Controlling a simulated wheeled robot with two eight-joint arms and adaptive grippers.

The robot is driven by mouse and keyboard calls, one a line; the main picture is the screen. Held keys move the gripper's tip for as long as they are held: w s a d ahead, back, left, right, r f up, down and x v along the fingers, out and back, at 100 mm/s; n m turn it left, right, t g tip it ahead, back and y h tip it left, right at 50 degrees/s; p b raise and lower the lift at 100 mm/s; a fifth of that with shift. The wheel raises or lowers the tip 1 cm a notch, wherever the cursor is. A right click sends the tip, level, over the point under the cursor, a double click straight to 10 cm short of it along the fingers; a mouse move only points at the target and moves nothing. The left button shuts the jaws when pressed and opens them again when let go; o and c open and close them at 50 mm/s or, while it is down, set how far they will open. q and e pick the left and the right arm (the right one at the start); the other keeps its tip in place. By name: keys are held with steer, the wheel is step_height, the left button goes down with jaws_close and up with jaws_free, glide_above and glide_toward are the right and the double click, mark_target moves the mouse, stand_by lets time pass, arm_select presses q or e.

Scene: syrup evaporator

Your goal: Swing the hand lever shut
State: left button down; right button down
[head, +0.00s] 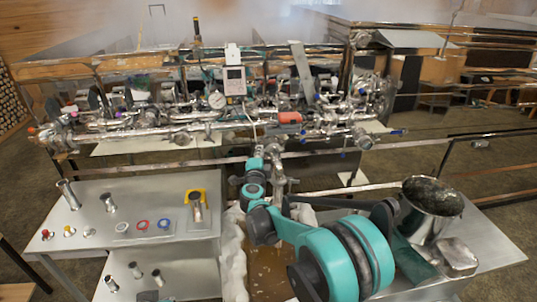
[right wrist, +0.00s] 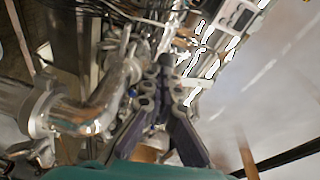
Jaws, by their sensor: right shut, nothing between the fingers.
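My right arm reaches up from the lower right in the head view to the front of the chrome pipework (head: 180,132). In the right wrist view my right gripper (right wrist: 166,78) is shut and empty, its dark fingers together and pointing into the pipework. A thick chrome elbow pipe (right wrist: 98,106) is close on the left of the fingers. In the head view the fingertips are hard to make out against the pipes. Several small handles show there, including blue-tipped ones (head: 398,132) at the right end. I cannot tell which one is the hand lever, or whether the fingers touch anything. My left gripper is out of view.
A steel table (head: 90,215) with small fittings and coloured rings stands at the left. A steel pot (head: 428,212) and a metal block (head: 457,257) stand on the right table. An orange-red part (head: 290,117) and a gauge (head: 217,99) sit on the pipework. Steam drifts above.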

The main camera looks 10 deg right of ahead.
steer(key=w+a+m+g+h+p, duration=0.2)
steer(key=w+a+m+g+h, duration=0.1)
steer(key=w+a+m+h, duration=0.2)
steer(key=w+a+h, duration=0.2)
steer(key=w, duration=0.2)
steer(key=shift+m+g+h, duration=0.3)
steer(key=shift+g+h, duration=0.1)
steer(key=shift+w+r, duration=0.1)
steer(key=shift+w, duration=0.1)
stand_by(0.4)
